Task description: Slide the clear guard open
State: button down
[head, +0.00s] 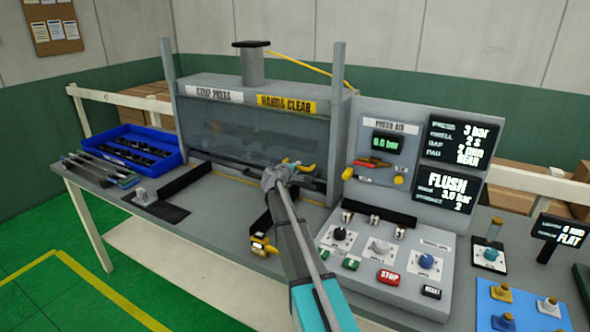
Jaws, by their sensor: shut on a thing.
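The clear guard (235,138) is a see-through panel across the front of the clip press (250,89), between two grey posts. It is down, with its dark lower edge close above the bench. My gripper (289,168) is at the right part of that lower edge, shut on the guard there. Yellow parts show around the fingertips. My arm comes up from the bottom of the picture and hides part of the grip, so the exact contact is not clear.
A control panel (385,262) with knobs and buttons stands right of my arm. A blue bin (125,150) and a rack of strips (100,170) lie at the left. A yellow-and-black tool (262,245) lies on the bench (200,235) near my arm.

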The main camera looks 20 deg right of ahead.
notch_tip(320, 180, up, 16)
jog(key=p, duration=1.5)
jog(key=shift+d+r, duration=0.15)
jog(key=shift+r, duration=0.05)
jog(key=c, duration=0.6)
grip_release()
jog(key=shift+f, duration=0.15)
